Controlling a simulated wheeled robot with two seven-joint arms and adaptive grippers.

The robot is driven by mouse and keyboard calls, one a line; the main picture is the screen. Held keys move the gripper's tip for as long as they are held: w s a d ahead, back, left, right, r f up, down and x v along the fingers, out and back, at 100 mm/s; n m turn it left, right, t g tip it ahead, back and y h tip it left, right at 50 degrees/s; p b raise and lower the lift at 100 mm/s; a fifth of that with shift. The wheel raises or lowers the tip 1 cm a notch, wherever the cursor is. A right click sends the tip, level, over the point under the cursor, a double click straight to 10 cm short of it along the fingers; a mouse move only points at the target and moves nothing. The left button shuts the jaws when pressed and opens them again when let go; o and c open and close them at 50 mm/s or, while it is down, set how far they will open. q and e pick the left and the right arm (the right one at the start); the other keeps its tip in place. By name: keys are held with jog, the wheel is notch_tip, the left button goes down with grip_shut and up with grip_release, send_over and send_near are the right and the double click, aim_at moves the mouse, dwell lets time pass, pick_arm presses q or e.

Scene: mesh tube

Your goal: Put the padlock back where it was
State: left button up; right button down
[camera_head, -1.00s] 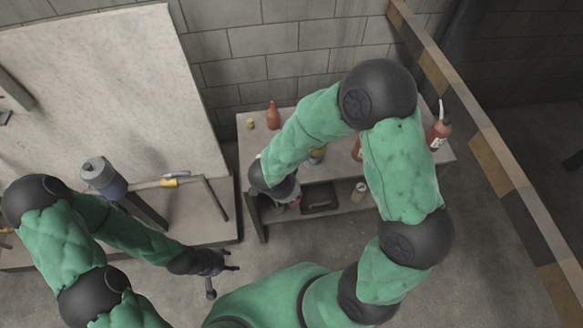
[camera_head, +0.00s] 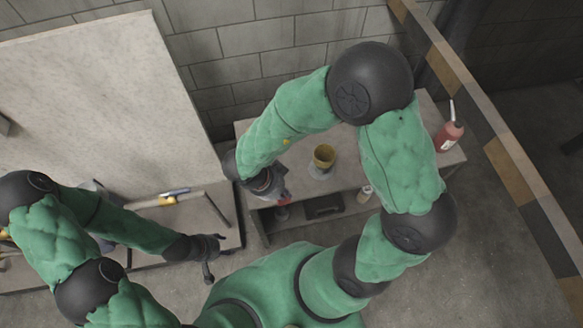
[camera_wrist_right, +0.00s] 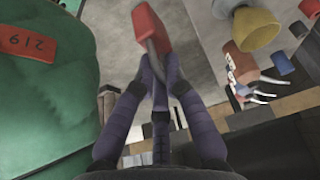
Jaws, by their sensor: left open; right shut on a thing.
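The padlock (camera_wrist_right: 151,27) has a red body and a grey shackle. In the right wrist view my right gripper (camera_wrist_right: 160,78) is shut on its shackle end, with the red body beyond the fingertips. In the head view my right gripper (camera_head: 275,190) is over the left front part of the wooden workbench (camera_head: 378,160), and a bit of red shows at its tip. I cannot tell the padlock's exact height above the bench. My left gripper (camera_head: 218,243) is open and empty, low at the left, clear of the bench.
A yellow cup-shaped thing (camera_head: 324,154) stands on the bench top, and a red bottle (camera_head: 449,136) at its right end. A low table with tools (camera_head: 174,195) is at left.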

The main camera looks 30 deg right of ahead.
jog(key=w+d+f+b, duration=0.3)
jog(key=f, duration=0.1)
jog(key=w+d+f+b, duration=0.3)
jog(key=d+f, duration=0.1)
jog(key=w+d+f+b, duration=0.3)
jog(key=f, duration=0.2)
jog(key=shift+w+d+b, duration=0.25)
jog(key=shift+w+b, duration=0.1)
jog(key=c, duration=1.3)
grip_release()
jog(key=shift+f, duration=0.1)
jog(key=s+p+v, duration=0.1)
jog(key=p+v, duration=0.5)
jog(key=v, duration=0.6)
jog(key=shift+w, duration=0.45)
